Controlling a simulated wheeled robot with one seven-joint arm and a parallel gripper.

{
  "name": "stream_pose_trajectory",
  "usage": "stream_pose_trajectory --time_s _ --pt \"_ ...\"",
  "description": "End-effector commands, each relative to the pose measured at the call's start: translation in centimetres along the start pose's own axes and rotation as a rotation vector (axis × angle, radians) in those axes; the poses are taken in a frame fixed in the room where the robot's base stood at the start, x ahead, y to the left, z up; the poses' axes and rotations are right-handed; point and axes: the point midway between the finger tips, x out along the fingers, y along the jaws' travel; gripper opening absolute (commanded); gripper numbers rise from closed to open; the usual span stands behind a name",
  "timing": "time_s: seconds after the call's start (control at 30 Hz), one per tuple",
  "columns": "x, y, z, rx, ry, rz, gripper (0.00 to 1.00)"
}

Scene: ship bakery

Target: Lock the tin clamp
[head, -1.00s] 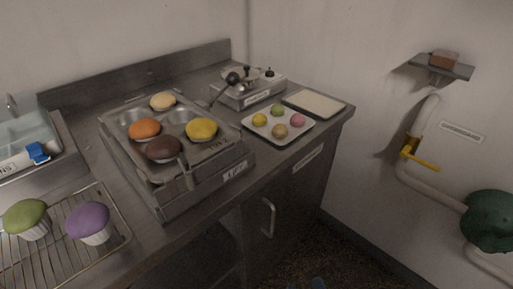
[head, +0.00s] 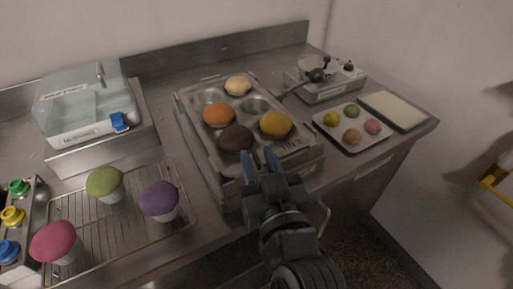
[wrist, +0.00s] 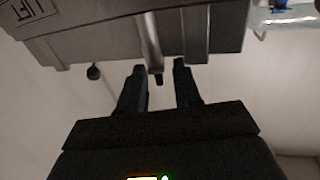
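The muffin tin (head: 291,146) sits in a metal holder on the counter. It holds yellow, orange and brown muffins and one pale one, and has empty cups. In the head view my gripper (head: 260,160) is at the holder's front edge and covers the clamp. In the wrist view the clamp's metal lever (wrist: 151,45) hangs over the front of the holder (wrist: 95,38). Its end shows between my two fingertips (wrist: 159,72). The fingers are apart, with a gap on each side of the lever. I cannot tell how deep the lever sits between them.
A wire rack (head: 120,225) with cupcakes lies front left, beside a box with coloured knobs (head: 14,217). A glass-lidded case (head: 90,112) stands behind. A plate of small round sweets (head: 345,138), a pale board (head: 396,108) and a small lever device (head: 325,78) are at right.

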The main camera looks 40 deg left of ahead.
Motion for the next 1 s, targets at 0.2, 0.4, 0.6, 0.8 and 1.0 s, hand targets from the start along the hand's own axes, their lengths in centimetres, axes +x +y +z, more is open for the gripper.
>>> stream_pose_trajectory --time_s 0.2,0.4,0.6,0.8,1.0 --pt "1.8 0.0 0.0 0.000 -0.001 0.000 0.33" --pt "2.0 0.0 0.1 0.000 -0.001 0.001 0.33" --pt "2.0 0.0 0.1 0.000 -0.001 0.001 0.22" --pt "2.0 0.0 0.1 0.000 -0.001 0.001 0.03" --pt "2.0 0.0 0.1 0.000 -0.001 0.001 0.00"
